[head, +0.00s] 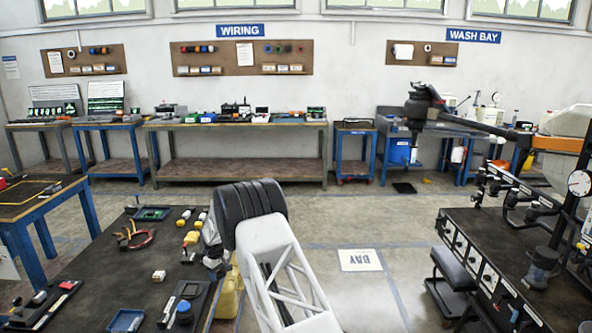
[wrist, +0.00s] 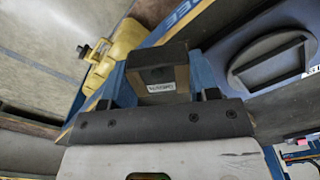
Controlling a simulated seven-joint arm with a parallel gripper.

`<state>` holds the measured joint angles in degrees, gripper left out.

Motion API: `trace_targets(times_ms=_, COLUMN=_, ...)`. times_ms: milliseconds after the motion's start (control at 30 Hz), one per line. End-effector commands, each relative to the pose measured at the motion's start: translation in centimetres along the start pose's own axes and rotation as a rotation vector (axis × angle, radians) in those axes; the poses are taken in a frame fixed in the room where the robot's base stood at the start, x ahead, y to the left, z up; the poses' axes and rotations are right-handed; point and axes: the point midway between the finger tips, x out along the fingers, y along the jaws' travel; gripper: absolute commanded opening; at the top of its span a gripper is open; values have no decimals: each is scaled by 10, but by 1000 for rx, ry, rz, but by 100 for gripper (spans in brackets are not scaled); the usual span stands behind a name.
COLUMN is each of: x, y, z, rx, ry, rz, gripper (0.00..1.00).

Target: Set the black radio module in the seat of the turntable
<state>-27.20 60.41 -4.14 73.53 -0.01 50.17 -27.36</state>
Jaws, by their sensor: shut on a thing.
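My gripper (wrist: 157,84) is shut on the black radio module (wrist: 158,62), a dark box with a small white label, held between the two blue fingers in the wrist view. The module appears apart from the ring. In the head view my arm hides most of the gripper and the module, at the right edge of the dark work table (head: 100,262).
A yellow container (head: 228,295) stands beside the table's right edge; it seems to show in the wrist view too (wrist: 118,52). Pliers (head: 132,236), a blue tray (head: 126,320) and several small parts lie on the table.

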Motion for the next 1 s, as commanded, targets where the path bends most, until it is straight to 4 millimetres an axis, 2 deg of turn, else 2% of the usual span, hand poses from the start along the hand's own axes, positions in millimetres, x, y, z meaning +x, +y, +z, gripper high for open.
trace_targets(times_ms=33, x=4, y=12, z=13, rx=32, ry=-1, rz=0, gripper=31)
trace_targets(times_ms=267, x=25, y=57, z=81, rx=175, ry=-2, rz=-1, gripper=31)
trace_targets(times_ms=533, x=55, y=98, z=182, rx=349, ry=-3, rz=-1, gripper=31)
trace_targets(times_ms=800, x=80, y=124, z=289, rx=526, ry=-3, rz=-1, gripper=31)
trace_targets(times_ms=1000, x=96, y=132, z=370, rx=660, ry=-2, rz=-1, gripper=31)
